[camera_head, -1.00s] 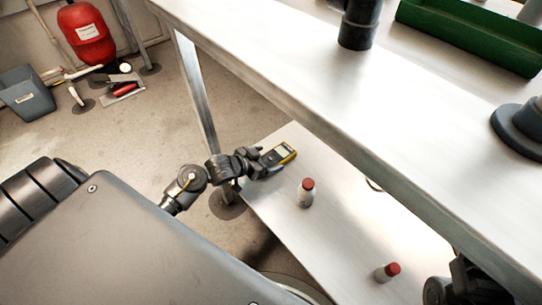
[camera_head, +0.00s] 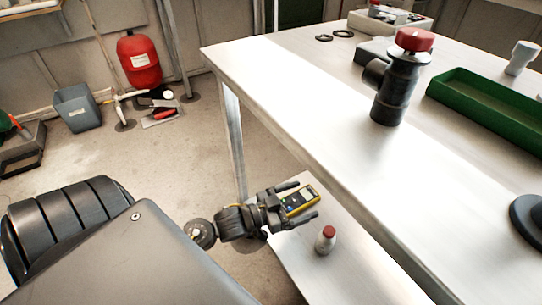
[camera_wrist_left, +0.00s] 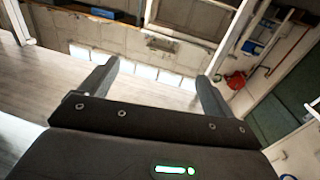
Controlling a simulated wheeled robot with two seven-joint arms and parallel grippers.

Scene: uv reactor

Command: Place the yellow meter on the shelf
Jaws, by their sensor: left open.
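The yellow meter (camera_head: 301,200), with a dark face and a light display, shows on the low shelf (camera_head: 330,275) under the table, near the shelf's far-left part. My left gripper (camera_head: 307,199) is open, and its two fingers show on either side of the meter in the head view. In the left wrist view, the gap between the open fingers (camera_wrist_left: 155,80) is empty, and the meter does not show there. My right gripper is not in view.
A dark valve with a red top (camera_head: 392,95) and a green tray (camera_head: 490,108) stand on the table.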

